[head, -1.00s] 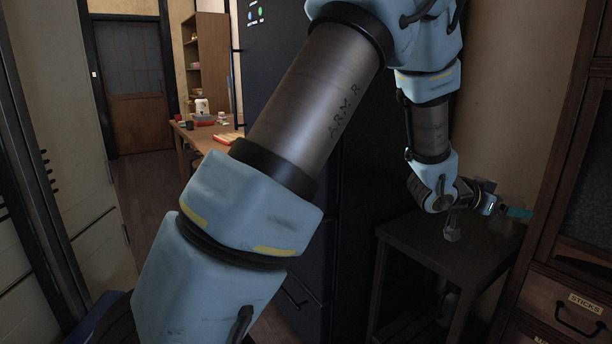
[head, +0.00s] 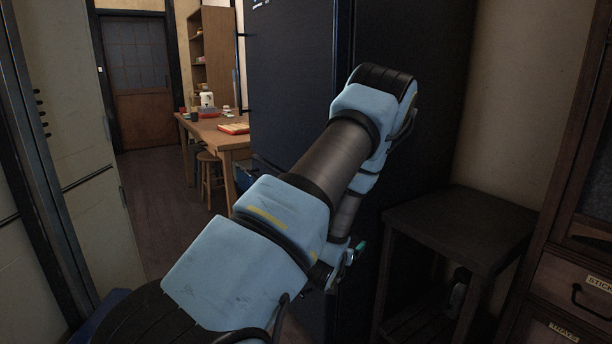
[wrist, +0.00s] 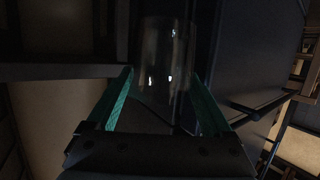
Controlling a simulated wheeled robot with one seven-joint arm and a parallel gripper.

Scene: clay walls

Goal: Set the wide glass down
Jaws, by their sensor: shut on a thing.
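The wide glass (wrist: 165,50) is clear and shows in the wrist view, between and beyond the two green fingers. My gripper (wrist: 162,98) is shut on it and holds it in the air. In the head view one green finger of my gripper (head: 360,247) shows beside the small dark table. The rest of the gripper and the glass are hidden behind my arm there.
The small dark table (head: 462,225) at right has a bare top. A tall dark cabinet (head: 290,90) stands close behind my arm; its bar handle shows in the wrist view (wrist: 258,108). Drawers (head: 570,300) stand at far right. A wooden table (head: 215,130) with several things stands farther back.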

